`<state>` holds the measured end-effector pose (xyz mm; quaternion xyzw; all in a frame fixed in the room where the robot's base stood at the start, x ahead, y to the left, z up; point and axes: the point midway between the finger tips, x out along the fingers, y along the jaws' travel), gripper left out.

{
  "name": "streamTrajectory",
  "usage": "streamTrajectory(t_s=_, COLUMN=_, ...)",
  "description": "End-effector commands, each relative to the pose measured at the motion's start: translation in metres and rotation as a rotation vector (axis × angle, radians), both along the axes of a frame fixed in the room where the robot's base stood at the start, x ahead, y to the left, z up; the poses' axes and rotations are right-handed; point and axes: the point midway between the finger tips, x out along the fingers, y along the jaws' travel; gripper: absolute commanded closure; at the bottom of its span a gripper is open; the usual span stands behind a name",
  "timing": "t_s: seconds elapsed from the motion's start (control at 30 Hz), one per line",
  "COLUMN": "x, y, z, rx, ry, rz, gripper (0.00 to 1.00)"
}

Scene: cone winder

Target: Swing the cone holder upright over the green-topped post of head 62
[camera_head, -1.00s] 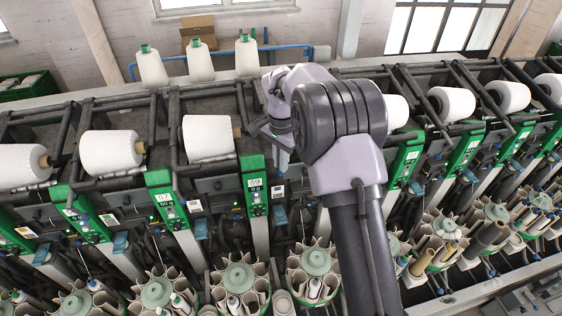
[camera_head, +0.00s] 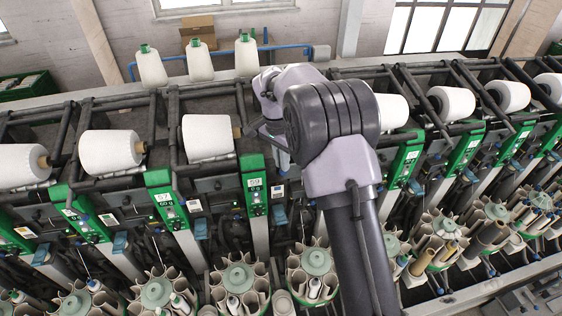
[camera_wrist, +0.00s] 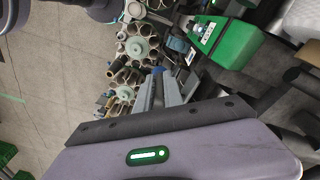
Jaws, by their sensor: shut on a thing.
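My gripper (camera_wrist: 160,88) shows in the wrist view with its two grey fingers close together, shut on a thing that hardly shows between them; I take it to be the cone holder. In the head view my arm hides the fingertips and most of the held part. A green-topped post (camera_wrist: 226,42) with a white label stands just beyond the fingers, up and to the right in the wrist view. Its number is too small to read. In the head view my arm covers part of the row, and I cannot pick out the number 62.
White yarn cones (camera_head: 208,137) lie in dark holders along the machine, with more green posts (camera_head: 407,160) to the right. Round tube magazines (camera_head: 240,280) line the front. Spare cones (camera_head: 200,62) stand along the back. Dark bars (camera_wrist: 292,76) lie close to the right of my gripper.

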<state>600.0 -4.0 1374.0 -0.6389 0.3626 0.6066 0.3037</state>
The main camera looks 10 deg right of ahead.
Motion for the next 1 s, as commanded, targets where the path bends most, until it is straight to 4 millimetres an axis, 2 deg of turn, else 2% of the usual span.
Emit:
streamTrajectory(t_s=0.47, x=0.000, y=-0.016, z=0.004, rx=-0.419, ry=0.000, rz=0.003, gripper=1.00)
streamTrajectory(t_s=1.0, x=0.000, y=-0.032, z=0.019, rx=-0.931, ry=0.001, rz=0.001, gripper=1.00)
